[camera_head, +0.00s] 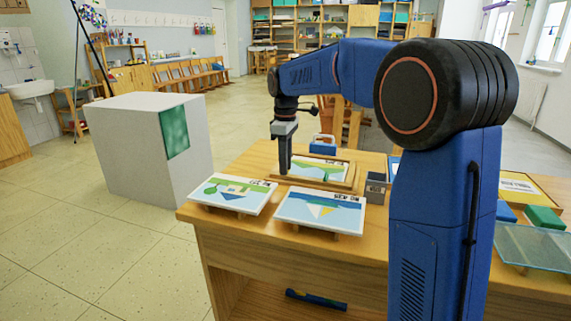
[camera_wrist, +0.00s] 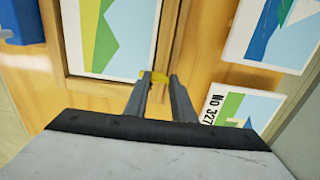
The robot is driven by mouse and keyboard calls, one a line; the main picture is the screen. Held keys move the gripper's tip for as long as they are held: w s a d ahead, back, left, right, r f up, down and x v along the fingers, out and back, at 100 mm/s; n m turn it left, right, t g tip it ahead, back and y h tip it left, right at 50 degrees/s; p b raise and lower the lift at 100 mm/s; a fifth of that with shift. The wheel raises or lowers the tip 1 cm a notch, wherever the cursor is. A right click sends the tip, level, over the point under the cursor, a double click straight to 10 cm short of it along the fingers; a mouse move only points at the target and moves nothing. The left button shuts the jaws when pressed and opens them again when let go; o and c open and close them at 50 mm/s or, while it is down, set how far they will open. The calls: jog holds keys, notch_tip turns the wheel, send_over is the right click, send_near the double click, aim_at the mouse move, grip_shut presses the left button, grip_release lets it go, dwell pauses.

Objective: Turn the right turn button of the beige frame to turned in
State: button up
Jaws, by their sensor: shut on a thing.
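The beige wooden frame (camera_head: 350,178) lies flat on the table and holds a green, blue and white picture (camera_wrist: 118,38). In the wrist view the frame's edge strip (camera_wrist: 169,38) runs up beside the picture. A small yellow turn button (camera_wrist: 155,76) sits at this edge, near the picture's corner. My gripper (camera_wrist: 158,82) is shut on the yellow turn button, with one finger on each side of it. In the head view my gripper (camera_head: 284,168) points straight down at the frame's left end, and the button is hidden there.
Two picture boards, one left (camera_head: 232,194) and one right (camera_head: 322,211), lie in front of the frame. A grey box (camera_head: 376,188) stands right of it, and a blue object with a handle (camera_head: 323,146) stands behind. Green and blue blocks (camera_head: 544,217) lie farther right.

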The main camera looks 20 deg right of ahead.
dwell(0.4)
jog(key=o, duration=1.1)
jog(key=shift+c, duration=0.2)
jog(key=shift+r, duration=0.15)
notch_tip(320, 180, up, 17)
jog(key=shift+s, duration=0.1)
